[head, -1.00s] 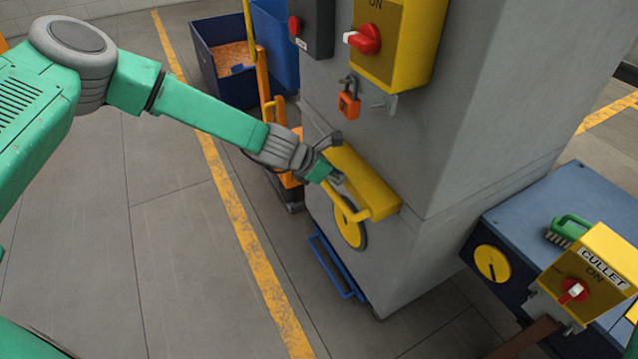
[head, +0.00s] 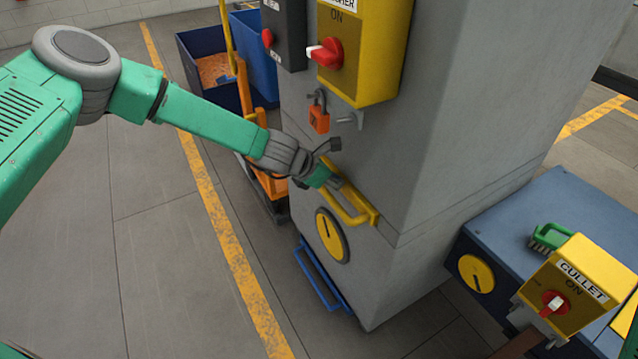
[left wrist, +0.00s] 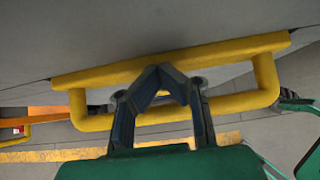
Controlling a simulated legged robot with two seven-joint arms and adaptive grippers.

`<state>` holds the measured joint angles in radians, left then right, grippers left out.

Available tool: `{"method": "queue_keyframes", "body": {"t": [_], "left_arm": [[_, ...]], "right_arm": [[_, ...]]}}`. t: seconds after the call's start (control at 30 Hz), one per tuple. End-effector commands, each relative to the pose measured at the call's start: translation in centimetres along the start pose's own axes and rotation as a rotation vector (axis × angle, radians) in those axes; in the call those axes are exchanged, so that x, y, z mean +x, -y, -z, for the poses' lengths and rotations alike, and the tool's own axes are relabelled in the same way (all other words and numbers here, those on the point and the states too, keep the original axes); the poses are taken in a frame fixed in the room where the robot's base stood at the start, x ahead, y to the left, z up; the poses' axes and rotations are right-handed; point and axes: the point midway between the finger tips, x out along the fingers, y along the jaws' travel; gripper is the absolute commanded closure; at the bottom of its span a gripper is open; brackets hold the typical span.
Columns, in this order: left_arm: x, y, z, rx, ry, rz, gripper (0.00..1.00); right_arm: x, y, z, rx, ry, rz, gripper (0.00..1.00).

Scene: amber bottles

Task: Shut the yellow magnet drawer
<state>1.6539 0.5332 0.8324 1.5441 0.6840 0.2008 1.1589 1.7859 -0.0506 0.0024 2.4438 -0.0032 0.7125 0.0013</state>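The yellow magnet drawer (head: 373,217) is in the grey pillar-like housing. Its front now looks about flush with the grey face, and no open drawer top shows. Its yellow bar handle (head: 345,215) stands out from the front and spans the left wrist view (left wrist: 240,105). My left gripper (head: 338,184) is at the drawer front, and in the left wrist view its fingertips (left wrist: 160,72) are together. Its fingers cross the handle bar and reach the yellow front; whether they touch is hard to tell. My right gripper is out of view.
A yellow dial (head: 330,235) and a blue bar (head: 318,280) are below the drawer. An orange padlock (head: 319,115) and yellow switch box (head: 365,50) are above. A blue cabinet (head: 540,220) with a green brush (head: 548,237) and the CULLET box (head: 575,285) stand right. Floor at left is clear.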

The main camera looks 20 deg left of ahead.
Motion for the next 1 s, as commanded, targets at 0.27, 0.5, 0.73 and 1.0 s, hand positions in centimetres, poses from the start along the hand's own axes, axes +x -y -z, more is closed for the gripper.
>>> {"method": "queue_keyframes", "body": {"t": [0.27,0.5,0.73,1.0], "left_arm": [[-5.3,-0.4,0.2,-0.005,0.006,-0.006,1.0],[-9.3,-0.3,4.7,-0.009,0.002,-0.006,1.0],[-12.3,-0.2,7.6,-0.005,0.001,-0.006,1.0],[-13.4,-0.1,8.8,-0.002,0.0,-0.005,1.0]], "right_arm": [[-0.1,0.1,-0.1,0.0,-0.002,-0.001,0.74],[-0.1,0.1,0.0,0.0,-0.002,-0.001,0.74],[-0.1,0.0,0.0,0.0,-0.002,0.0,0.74],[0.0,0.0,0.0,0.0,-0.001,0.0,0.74]]}}
